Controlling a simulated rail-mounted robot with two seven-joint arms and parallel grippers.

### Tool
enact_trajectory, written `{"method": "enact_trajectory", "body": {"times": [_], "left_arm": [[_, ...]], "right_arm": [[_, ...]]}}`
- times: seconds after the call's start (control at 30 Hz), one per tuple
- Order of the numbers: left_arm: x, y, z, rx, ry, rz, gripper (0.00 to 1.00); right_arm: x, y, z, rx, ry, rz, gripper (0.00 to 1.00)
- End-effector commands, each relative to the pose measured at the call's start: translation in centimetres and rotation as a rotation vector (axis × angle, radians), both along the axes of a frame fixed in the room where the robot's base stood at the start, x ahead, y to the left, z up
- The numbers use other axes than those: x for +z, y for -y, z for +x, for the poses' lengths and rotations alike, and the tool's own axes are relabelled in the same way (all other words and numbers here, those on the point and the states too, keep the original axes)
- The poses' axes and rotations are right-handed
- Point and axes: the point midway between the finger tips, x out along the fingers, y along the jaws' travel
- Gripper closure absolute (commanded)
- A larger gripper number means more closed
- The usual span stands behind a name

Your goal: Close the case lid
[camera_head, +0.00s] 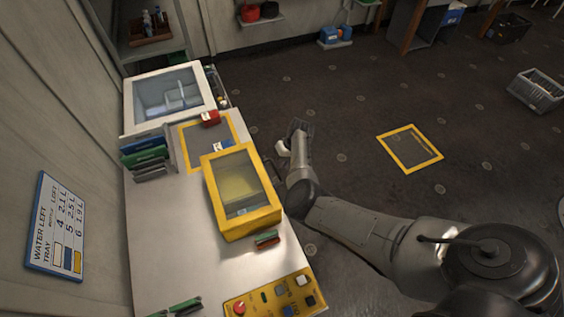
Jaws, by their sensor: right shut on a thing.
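The yellow case (250,227) stands on the pale metal bench. Its lid (208,187) is a yellow frame around a clear window and lies over the top of the case, flat or nearly so. Whether a gap is left under it I cannot tell from here. My right arm comes in from the lower right and bends at the bench's right side. My right gripper (275,171) is at the lid's right edge, shut on it, with its fingertips small and partly hidden. My left gripper is out of view.
A white-framed glass-topped unit (126,107) stands at the far end of the bench. A red object (210,118) lies near a yellow outline behind the case. A yellow button panel (262,300) is at the near end. The bench left of the case is clear.

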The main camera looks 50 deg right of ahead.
Motion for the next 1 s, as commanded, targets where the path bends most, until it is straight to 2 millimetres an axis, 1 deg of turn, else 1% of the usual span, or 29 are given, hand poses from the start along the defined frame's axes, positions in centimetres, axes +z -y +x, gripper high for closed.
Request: {"method": "enact_trajectory", "body": {"times": [0.03, 0.17, 0.27, 0.5, 0.53, 0.57, 0.7, 0.8, 1.0], "left_arm": [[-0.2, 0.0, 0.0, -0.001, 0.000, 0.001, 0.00], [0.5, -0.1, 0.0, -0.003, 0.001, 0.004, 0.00], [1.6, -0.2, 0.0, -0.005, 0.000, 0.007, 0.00], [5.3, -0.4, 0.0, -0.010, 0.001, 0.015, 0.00], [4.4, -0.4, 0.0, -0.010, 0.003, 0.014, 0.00], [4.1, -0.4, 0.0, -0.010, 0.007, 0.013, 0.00], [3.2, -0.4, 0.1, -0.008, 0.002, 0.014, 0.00], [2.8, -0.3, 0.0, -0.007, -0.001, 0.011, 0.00], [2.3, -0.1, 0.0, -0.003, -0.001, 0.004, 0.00]], "right_arm": [[-0.8, -0.2, -0.2, -0.001, -0.005, -0.002, 1.00], [-0.2, -0.2, -0.2, 0.001, -0.006, -0.002, 1.00], [0.9, -0.1, -0.3, 0.002, -0.006, -0.002, 1.00], [4.7, 0.3, -0.2, 0.010, -0.004, -0.002, 1.00], [3.9, 1.1, -0.6, 0.006, -0.006, -0.005, 1.00], [3.8, 1.8, -0.9, 0.006, -0.006, -0.005, 1.00], [4.5, 4.3, -2.2, 0.006, -0.003, -0.005, 1.00], [5.0, 5.8, -3.0, 0.007, -0.003, -0.004, 1.00], [5.7, 7.9, -4.1, 0.009, -0.002, -0.003, 1.00]]}}
